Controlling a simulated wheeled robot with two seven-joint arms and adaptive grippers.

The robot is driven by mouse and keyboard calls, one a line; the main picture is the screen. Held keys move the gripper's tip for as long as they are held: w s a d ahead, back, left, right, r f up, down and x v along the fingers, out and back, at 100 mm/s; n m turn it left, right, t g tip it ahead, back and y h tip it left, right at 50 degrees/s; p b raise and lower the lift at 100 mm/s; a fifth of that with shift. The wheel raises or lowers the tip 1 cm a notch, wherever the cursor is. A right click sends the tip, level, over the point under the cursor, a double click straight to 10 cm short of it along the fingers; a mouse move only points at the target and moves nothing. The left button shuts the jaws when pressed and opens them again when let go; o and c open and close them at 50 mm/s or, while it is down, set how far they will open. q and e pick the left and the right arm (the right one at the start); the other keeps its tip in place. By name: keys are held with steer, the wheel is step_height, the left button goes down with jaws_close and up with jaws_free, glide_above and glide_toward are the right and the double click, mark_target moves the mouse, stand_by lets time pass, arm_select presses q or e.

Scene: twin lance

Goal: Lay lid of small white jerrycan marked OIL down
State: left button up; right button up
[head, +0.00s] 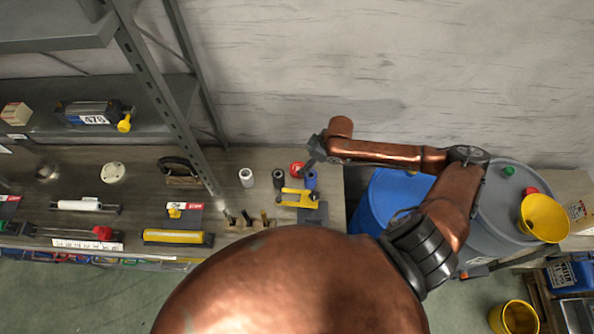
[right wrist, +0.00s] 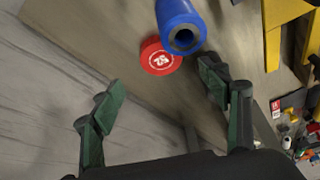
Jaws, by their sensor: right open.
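A red round lid (head: 296,168) with white marks on top lies flat on the bench; it also shows in the right wrist view (right wrist: 157,58). I cannot tell whether it belongs to the OIL jerrycan. My right gripper (right wrist: 163,82) is open and empty, its two green-grey fingers apart, with the red lid just beyond the gap between the tips. In the head view this gripper (head: 311,158) is small and dark at the lid's right. A whitish container (head: 580,215) stands at the far right edge, its label too small to read. My left gripper is not in view.
A blue roll (right wrist: 182,27) stands close beside the lid. A dark roll (head: 279,179), white roll (head: 246,178) and yellow tool (head: 297,199) are nearby. A grey drum (head: 492,222) carries a yellow funnel (head: 543,218), a green cap (head: 508,170) and a red cap (head: 531,191).

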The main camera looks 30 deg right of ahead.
mark_target(298, 168)
steer(key=p+x, duration=0.1)
steer(key=x, duration=0.7)
steer(key=shift+a, duration=0.15)
steer(key=c, duration=1.1)
